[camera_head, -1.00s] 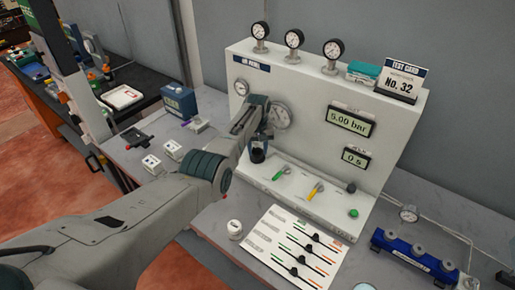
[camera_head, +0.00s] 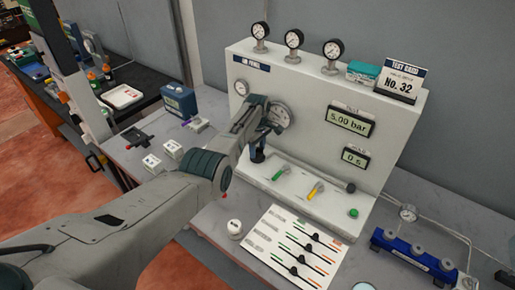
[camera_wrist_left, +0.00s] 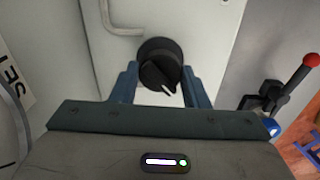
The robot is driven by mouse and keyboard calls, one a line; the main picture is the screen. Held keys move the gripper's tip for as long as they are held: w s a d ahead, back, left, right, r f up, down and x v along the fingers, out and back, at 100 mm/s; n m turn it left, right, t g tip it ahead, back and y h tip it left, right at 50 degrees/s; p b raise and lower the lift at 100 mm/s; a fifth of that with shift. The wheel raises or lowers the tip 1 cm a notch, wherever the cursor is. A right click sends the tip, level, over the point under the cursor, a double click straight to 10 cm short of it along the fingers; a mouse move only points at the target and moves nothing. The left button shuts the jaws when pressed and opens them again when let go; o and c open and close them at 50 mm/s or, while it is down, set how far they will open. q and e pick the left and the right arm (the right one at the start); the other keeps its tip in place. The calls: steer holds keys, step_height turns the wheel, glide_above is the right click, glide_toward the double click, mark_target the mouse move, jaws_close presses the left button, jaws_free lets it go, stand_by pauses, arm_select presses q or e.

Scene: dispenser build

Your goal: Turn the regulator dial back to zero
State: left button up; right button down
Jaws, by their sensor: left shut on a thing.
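The regulator dial is a black round knob with a white pointer mark; it shows in the left wrist view (camera_wrist_left: 160,62) on the white panel face. The mark points to the lower right there. My left gripper (camera_wrist_left: 160,82) has its blue-grey fingers on both sides of the dial and is shut on it. In the head view my left gripper (camera_head: 258,153) is at the lower left of the air panel (camera_head: 300,85), and the dial is mostly hidden by it. The upper display (camera_head: 350,121) reads 5.00 bar. My right gripper is not in view.
A large round gauge (camera_head: 281,116) sits just behind my left wrist. Green (camera_head: 281,173) and yellow (camera_head: 316,190) levers stand on the panel's ledge, right of the gripper. A blue manifold (camera_head: 415,255) is at the right.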

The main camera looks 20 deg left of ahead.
mark_target(257, 148)
arm_select(q)
steer(key=shift+w+r+n, duration=0.1)
steer(key=shift+r+n, duration=0.05)
steer(key=shift+n, duration=0.15)
stand_by(0.4)
steer(key=o, duration=1)
step_height(257, 148, up, 11)
steer(key=b, duration=0.2)
steer(key=shift+b, duration=0.4)
steer(key=shift+f, duration=0.25)
